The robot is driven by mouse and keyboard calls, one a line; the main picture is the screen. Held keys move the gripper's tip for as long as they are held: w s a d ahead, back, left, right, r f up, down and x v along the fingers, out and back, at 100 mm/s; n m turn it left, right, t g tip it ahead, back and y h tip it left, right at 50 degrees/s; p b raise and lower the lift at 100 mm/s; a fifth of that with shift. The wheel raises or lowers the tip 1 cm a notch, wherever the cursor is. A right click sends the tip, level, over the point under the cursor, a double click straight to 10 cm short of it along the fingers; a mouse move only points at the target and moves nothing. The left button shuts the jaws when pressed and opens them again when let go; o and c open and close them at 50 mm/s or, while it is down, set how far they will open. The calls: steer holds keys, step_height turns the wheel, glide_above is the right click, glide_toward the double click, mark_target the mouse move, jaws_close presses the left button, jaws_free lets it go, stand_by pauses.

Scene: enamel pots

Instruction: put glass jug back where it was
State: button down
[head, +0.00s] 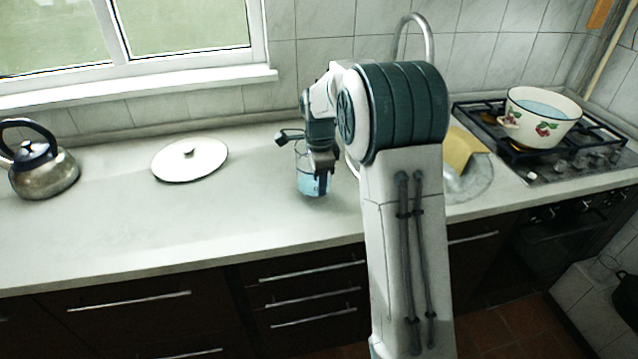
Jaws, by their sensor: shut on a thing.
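The glass jug (312,186) is clear and holds bluish water. It is upright at the middle of the white counter, just left of my arm. My gripper (321,170) is shut on the jug from above and the right side, and its fingers cover part of the jug's upper right. Whether the jug's base touches the counter or is slightly above it, I cannot tell.
A white lid (190,160) lies on the counter (120,235) to the left, with a metal kettle (45,172) farther left. A white enamel pot (541,125) with bluish water stands on the gas stove (575,160). A sink (468,180) with a yellow cloth (460,147) is partly hidden behind my arm.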

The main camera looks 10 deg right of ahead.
steer(key=shift+f, duration=1)
steer(key=shift+f, duration=0.1)
steer(key=c, duration=0.8)
jaws_free()
steer(key=shift+o, duration=0.2)
steer(key=r, duration=1.2)
steer(key=shift+s, duration=0.2)
steer(key=s+f+n+t, duration=0.2)
steer(key=s+n, duration=1.6)
steer(key=s, duration=1.2)
steer(key=shift+t, duration=0.4)
